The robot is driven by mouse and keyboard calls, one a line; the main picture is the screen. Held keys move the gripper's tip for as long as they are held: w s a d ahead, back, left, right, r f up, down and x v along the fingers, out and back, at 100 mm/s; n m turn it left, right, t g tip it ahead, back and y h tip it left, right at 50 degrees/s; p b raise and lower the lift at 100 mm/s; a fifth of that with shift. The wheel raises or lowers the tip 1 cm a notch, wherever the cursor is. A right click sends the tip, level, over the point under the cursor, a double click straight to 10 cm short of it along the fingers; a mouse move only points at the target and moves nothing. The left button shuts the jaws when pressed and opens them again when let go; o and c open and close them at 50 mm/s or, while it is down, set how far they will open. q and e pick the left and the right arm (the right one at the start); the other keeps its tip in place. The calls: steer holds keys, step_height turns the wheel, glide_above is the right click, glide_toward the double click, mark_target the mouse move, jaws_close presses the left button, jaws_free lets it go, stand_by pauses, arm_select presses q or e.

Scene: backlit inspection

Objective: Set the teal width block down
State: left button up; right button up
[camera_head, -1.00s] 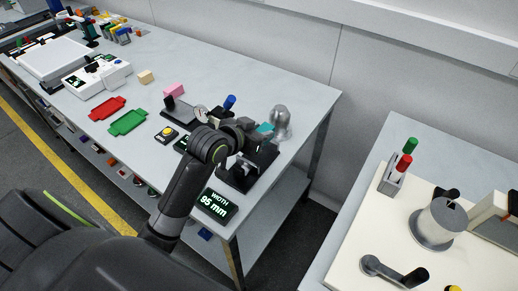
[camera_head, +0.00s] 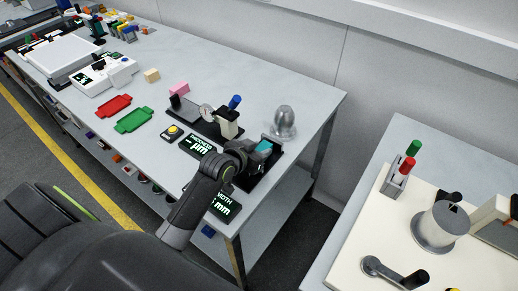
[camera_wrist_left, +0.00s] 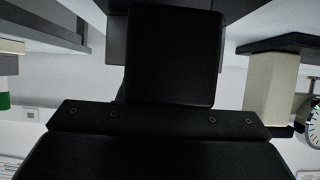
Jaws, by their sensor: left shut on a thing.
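The teal width block (camera_head: 264,146) shows as a small teal patch at my left gripper (camera_head: 259,152) in the head view. The gripper is shut on it; the arm and gripper hide part of it. Both are over the black width gauge base (camera_head: 270,169) near the right end of the bench. I cannot tell whether the block touches the gauge. The width display (camera_head: 224,203) is partly covered by my arm. In the left wrist view dark gripper parts fill the middle, and the block does not show. My right gripper is not in view.
A grey metal domed object (camera_head: 284,122) stands just behind the gripper. The thickness gauge (camera_head: 228,122), its display (camera_head: 196,145) and a yellow button (camera_head: 173,130) are to the left. Green (camera_head: 134,120) and red (camera_head: 111,105) trays lie further left. The bench's right end is close.

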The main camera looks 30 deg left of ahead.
arm_select(q)
steer(key=o, duration=1)
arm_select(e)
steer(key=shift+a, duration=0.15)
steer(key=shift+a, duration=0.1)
arm_select(q)
steer(key=shift+s, duration=0.1)
steer(key=v, duration=1)
steer(key=shift+s+a, duration=0.1)
steer(key=shift+s, duration=0.05)
steer(key=shift+v, duration=0.75)
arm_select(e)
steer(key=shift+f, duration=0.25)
